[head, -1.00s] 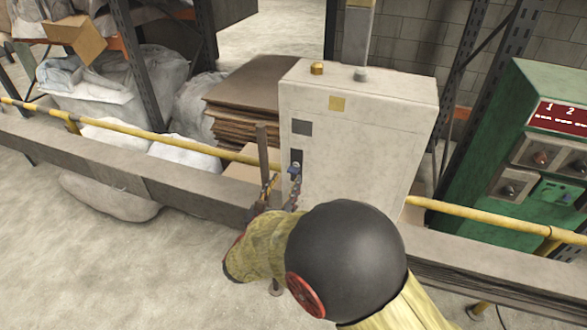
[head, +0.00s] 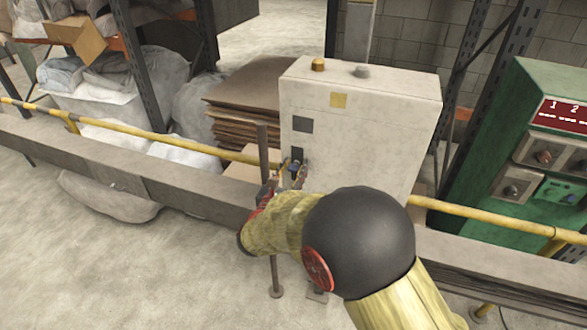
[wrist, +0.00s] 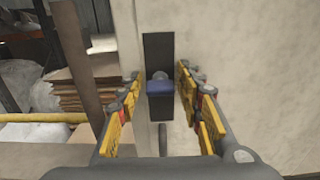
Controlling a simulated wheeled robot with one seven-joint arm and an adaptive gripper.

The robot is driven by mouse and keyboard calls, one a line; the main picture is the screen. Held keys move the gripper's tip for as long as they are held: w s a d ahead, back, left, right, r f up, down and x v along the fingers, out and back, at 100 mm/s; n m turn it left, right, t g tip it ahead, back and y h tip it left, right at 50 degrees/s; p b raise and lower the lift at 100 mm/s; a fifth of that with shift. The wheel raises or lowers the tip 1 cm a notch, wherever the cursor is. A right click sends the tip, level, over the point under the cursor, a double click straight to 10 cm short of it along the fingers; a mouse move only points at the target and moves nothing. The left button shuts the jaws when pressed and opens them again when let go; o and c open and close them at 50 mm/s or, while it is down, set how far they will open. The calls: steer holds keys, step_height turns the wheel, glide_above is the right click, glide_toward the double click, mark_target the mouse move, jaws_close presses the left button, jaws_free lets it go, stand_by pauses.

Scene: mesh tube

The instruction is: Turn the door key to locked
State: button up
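The door key has a blue grip (wrist: 160,88) and sits in a dark lock plate (wrist: 158,50) on the narrow front of a pale cabinet (head: 365,125). In the head view the dark plate (head: 297,154) shows just beyond my gripper (head: 292,172). In the wrist view my gripper (wrist: 158,92) is open, with one yellow-padded finger on each side of the key. The blue grip lies level across the picture, with a visible gap to the fingers. A dark elongated piece hangs below the key. In the head view my arm hides the cabinet's lower part.
A thin brown post (head: 264,160) stands just left of my gripper. A yellow rail (head: 180,142) and grey beam (head: 110,165) run beside the cabinet. Stacked cardboard (head: 245,105) lies behind. A green machine (head: 545,150) stands at right. The floor at front left is clear.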

jaws_close()
steer(key=shift+r+n+p, duration=0.1)
steer(key=shift+n+p, duration=0.2)
steer(key=shift+p, duration=0.15)
steer(key=n+p, duration=0.1)
steer(key=p, duration=0.1)
steer(key=n+p, duration=0.1)
steer(key=p, duration=0.1)
steer(key=shift+r+n, duration=0.2)
steer(key=shift+n, duration=0.1)
steer(key=n+p, duration=0.3)
steer(key=p, duration=0.2)
steer(key=shift+a+n, duration=0.1)
steer(key=shift+n, duration=0.2)
steer(key=n+p, duration=0.6)
steer(key=p, duration=0.1)
steer(key=shift+f, duration=0.2)
steer(key=n+p, duration=0.4)
steer(key=n, duration=0.1)
steer(key=shift+a+f, duration=0.1)
steer(key=shift+f, duration=0.2)
steer(key=shift+o, duration=1.3)
jaws_free()
